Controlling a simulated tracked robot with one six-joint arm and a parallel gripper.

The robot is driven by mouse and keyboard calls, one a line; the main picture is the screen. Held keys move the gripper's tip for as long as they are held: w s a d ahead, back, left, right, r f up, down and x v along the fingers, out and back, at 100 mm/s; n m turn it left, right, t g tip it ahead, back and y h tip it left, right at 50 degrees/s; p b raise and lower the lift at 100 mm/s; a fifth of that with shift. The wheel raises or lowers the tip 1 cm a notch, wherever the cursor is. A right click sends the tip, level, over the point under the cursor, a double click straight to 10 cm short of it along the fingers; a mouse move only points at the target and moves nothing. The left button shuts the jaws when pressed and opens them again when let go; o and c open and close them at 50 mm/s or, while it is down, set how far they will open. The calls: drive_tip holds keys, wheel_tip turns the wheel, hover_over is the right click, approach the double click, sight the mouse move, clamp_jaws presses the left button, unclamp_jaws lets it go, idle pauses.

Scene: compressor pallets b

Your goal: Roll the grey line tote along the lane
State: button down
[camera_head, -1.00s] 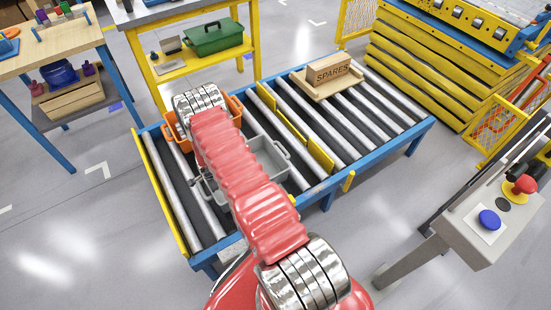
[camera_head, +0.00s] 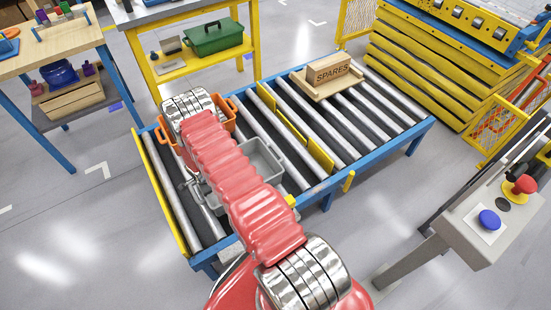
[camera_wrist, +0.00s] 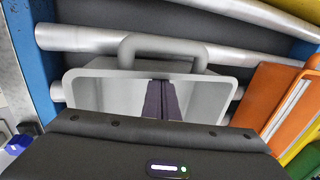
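The grey line tote (camera_head: 262,158) sits on the roller lane (camera_head: 318,118), left of the yellow divider, partly hidden by my arm in the head view. In the wrist view, the tote's rim and looped handle (camera_wrist: 165,44) are close in front of my gripper. My gripper (camera_wrist: 165,82) shows there as two dark fingers side by side, with no gap visible between them. They overlap the tote's inside in the picture; I cannot tell whether they touch it. The gripper is hidden behind my arm in the head view.
An orange tote (camera_head: 232,104) is beside the grey one, and also shows in the wrist view (camera_wrist: 276,98). A yellow divider (camera_head: 318,154) crosses the lane. A wooden SPARES block (camera_head: 328,72) stands on a board to its right. A button post (camera_head: 480,232) is at the right.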

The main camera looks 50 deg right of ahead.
drive_tip(key=w+a, duration=0.2)
drive_tip(key=a, duration=0.6)
drive_tip(key=w+a, duration=0.3)
drive_tip(key=a, duration=0.5)
drive_tip(key=shift+a, duration=0.4)
idle(3.2)
drive_tip(key=shift+d, duration=0.15)
drive_tip(key=shift+s+d, duration=0.25)
drive_tip(key=shift+d, duration=0.4)
drive_tip(key=shift+s+d, duration=0.2)
drive_tip(key=shift+d, duration=0.45)
drive_tip(key=w+d+v, duration=0.1)
drive_tip(key=w+v, duration=0.1)
drive_tip(key=v, duration=1)
drive_tip(key=shift+w+r, duration=0.35)
drive_tip(key=shift+r, duration=0.3)
